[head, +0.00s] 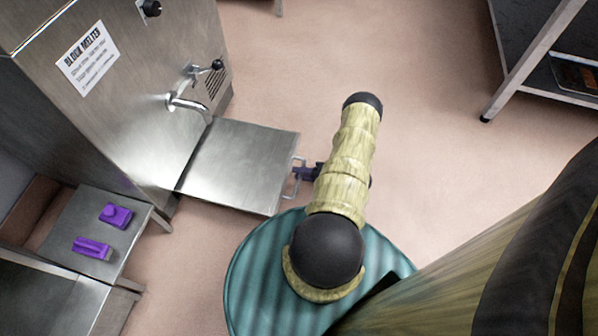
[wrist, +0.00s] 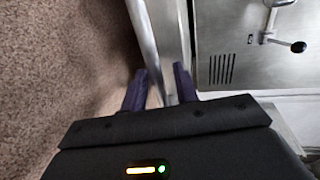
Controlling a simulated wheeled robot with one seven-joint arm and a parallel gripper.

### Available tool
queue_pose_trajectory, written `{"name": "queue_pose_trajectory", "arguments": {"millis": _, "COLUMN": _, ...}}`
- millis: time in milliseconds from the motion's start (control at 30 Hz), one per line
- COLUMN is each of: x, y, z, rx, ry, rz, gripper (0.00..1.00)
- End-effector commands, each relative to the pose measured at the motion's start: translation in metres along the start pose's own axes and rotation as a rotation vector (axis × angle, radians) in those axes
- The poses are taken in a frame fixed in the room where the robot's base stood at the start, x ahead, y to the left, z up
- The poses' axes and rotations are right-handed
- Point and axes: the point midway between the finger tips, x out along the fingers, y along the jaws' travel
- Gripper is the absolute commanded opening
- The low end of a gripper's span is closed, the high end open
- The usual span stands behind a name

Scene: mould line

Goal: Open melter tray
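The block melter (head: 130,90) is a tall steel cabinet at the left of the head view, with a printed label and a tap. Its flat steel tray (head: 238,165) sticks out from the cabinet's base towards my arm. A wire handle (head: 297,180) is on the tray's outer edge. My gripper (head: 303,173) is at this handle, mostly hidden under my arm. In the wrist view its two dark purple fingers (wrist: 161,80) stand apart, with a thin part of the handle low between them. The tray (wrist: 160,35) runs away ahead of the fingers.
A low steel table (head: 75,215) with two purple blocks (head: 92,248) stands at the lower left. A dark-topped shelf rack (head: 530,65) stands at the upper right. The pink floor between the melter and the rack is clear.

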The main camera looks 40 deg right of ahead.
Motion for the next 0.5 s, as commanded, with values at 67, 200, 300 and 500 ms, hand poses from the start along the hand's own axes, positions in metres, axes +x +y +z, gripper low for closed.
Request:
{"name": "queue_pose_trajectory", "arguments": {"millis": 67, "x": -0.015, "y": -0.003, "z": 0.000, "rx": 0.001, "ry": 0.004, "rz": 0.001, "gripper": 0.30}}
{"name": "queue_pose_trajectory", "arguments": {"millis": 200, "x": -0.042, "y": -0.004, "z": -0.001, "rx": 0.000, "ry": 0.006, "rz": 0.002, "gripper": 0.30}}
{"name": "queue_pose_trajectory", "arguments": {"millis": 300, "x": -0.062, "y": -0.003, "z": -0.001, "rx": 0.000, "ry": 0.007, "rz": 0.002, "gripper": 0.30}}
{"name": "queue_pose_trajectory", "arguments": {"millis": 500, "x": -0.103, "y": -0.002, "z": -0.001, "rx": -0.001, "ry": 0.009, "rz": 0.003, "gripper": 0.30}}
